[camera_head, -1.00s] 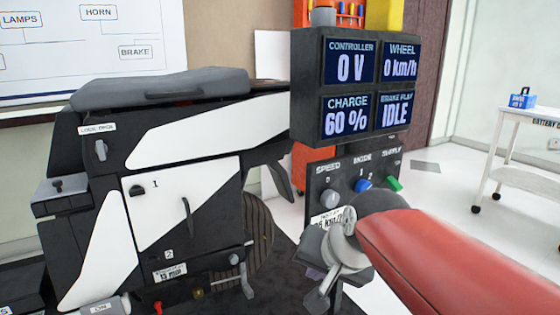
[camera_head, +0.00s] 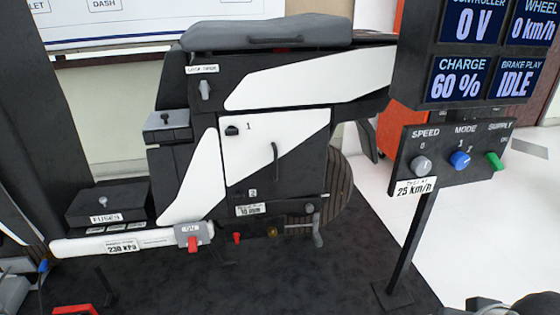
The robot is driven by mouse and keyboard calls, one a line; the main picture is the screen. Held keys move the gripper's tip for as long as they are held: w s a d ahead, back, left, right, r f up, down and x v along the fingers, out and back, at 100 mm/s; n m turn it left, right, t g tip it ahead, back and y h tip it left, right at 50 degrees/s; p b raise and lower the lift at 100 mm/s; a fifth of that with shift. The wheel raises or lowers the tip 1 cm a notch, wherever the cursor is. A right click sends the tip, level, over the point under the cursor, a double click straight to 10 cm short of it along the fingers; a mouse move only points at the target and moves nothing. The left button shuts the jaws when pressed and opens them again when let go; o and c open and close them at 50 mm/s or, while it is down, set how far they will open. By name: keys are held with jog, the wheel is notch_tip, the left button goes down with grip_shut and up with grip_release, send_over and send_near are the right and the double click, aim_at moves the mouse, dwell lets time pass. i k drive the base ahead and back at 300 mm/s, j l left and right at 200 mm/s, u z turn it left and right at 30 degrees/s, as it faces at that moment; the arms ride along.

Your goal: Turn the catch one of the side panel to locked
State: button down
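The side panel (camera_head: 262,160) is a white and black door on the side of the scooter-like chassis, left of centre in the head view. Catch one (camera_head: 232,130) is a small dark piece at the panel's upper left, beside the figure 1. It is too small to tell its turned position clearly. A curved dark handle (camera_head: 275,160) stands on the panel's right part. A figure 2 (camera_head: 253,193) marks the panel's lower edge; I cannot make out its catch clearly. Only a sliver of my arm shows at the bottom right corner. My gripper's fingers are out of view, away from the panel.
A control post (camera_head: 410,245) with speed, mode and supply knobs stands right of the chassis, under the display box (camera_head: 480,55). A grey lever (camera_head: 317,228) juts out below the panel. A fuse box (camera_head: 108,200) lies at left. The dark mat (camera_head: 300,275) in front is mostly clear.

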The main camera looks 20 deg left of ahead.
aim_at(231, 131)
jog(key=u, duration=1.35)
